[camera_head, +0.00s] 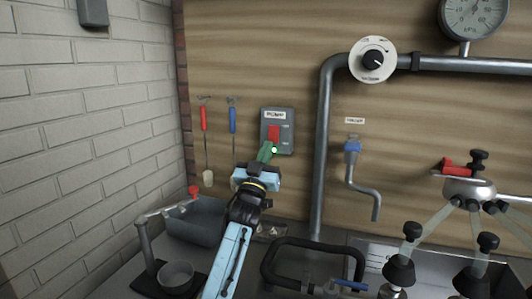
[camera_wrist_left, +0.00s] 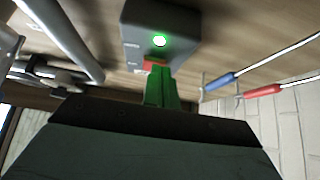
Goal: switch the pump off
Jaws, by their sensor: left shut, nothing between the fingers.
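The pump switch is a grey box (camera_head: 287,121) on the wooden wall, labelled PUMP, with a red switch piece (camera_head: 273,132) and a lit green lamp (camera_head: 274,149) below it. In the left wrist view the box (camera_wrist_left: 185,20) hangs upside down, with the lamp (camera_wrist_left: 159,41) glowing and a sliver of the red piece (camera_wrist_left: 154,64) behind my fingertips. My left gripper (camera_head: 266,150) has green fingers, shut and empty, at the lower left of the box. The fingers (camera_wrist_left: 160,80) point at the red piece; I cannot tell whether they touch it. My right gripper is not in view.
A red-handled tool (camera_head: 203,118) and a blue-handled tool (camera_head: 233,120) hang left of the box. A grey pipe (camera_head: 323,150) and a blue-handled tap (camera_head: 352,146) are to its right. A basin (camera_head: 190,222) and a milking claw (camera_head: 468,188) are lower down.

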